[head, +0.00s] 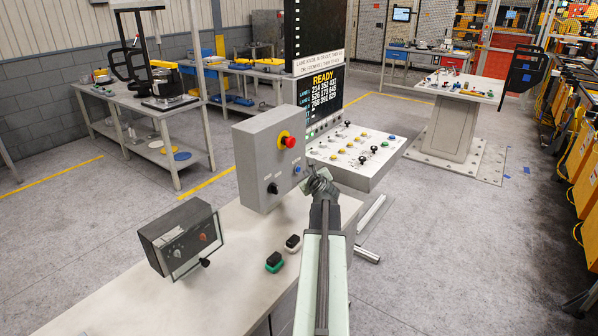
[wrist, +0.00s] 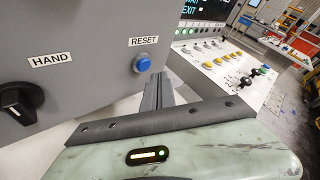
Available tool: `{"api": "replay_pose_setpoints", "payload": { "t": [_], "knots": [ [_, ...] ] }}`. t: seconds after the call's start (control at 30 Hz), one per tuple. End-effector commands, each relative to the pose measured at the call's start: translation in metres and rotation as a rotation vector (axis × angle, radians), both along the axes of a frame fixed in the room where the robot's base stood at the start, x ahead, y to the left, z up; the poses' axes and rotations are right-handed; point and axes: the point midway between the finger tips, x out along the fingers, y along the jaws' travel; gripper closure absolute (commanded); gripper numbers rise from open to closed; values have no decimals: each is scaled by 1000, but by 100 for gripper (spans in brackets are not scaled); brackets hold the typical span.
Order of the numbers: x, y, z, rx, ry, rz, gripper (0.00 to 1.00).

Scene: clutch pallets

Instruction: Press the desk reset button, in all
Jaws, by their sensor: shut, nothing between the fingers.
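The blue reset button (head: 297,169) sits on the front face of a grey control box (head: 258,160) on the desk. In the wrist view the blue button (wrist: 142,64) is fully visible under a RESET label (wrist: 143,41). My gripper (head: 314,172) is shut and empty, just right of the box face. In the wrist view my grey fingers (wrist: 160,88) show just below and right of the button. A gap appears between fingers and button, but its depth is hard to tell.
The box also carries a red stop button (head: 289,142) and a black knob (wrist: 17,104) beside a HAND label. A sloped console (head: 355,158) stands behind, under a display reading READY (head: 323,85).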

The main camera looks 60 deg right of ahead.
Motion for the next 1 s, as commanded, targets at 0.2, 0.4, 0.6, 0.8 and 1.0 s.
{"api": "replay_pose_setpoints", "payload": {
  "t": [0.2,0.4,0.6,0.8,1.0],
  "knots": [
    [-24,1,0,0,0,-3,100],
    [-42,1,0,-1,0,-2,100],
    [-45,0,0,-1,0,-1,100],
    [-45,0,0,-1,0,-1,100],
    [-45,0,0,-1,0,-1,100]
  ]
}}
